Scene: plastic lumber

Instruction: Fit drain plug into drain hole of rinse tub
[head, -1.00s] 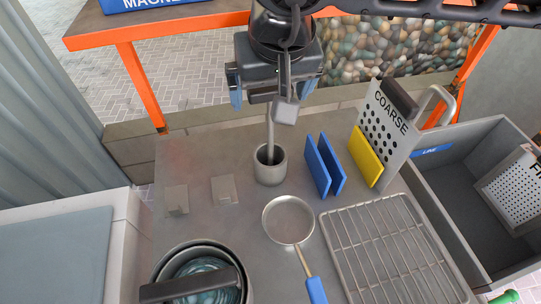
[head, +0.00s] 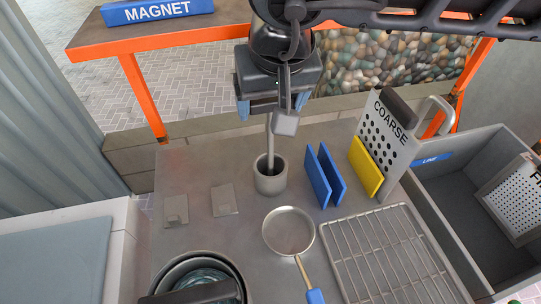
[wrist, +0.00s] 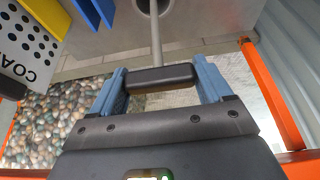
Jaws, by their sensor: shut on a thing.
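My gripper (head: 272,106) is above the bench, over a grey cup (head: 271,180). In the wrist view my gripper (wrist: 160,82) has its blue fingers shut on the ends of a black bar handle (wrist: 160,78). A thin grey rod (head: 269,148) runs from the handle down into the cup, so its lower end is hidden. The rod also shows in the wrist view (wrist: 155,40). A round metal tub (head: 243,281) with bluish water and a dark bar across it is cut off at the bottom edge. I cannot make out a drain hole or a separate drain plug.
Blue upright plates (head: 318,178) and a COARSE grater (head: 397,132) with a yellow block (head: 364,166) stand right of the cup. A strainer (head: 288,232) and wire rack (head: 375,255) lie in front. A grey bin (head: 450,225) is at right. Bench left of the cup is mostly clear.

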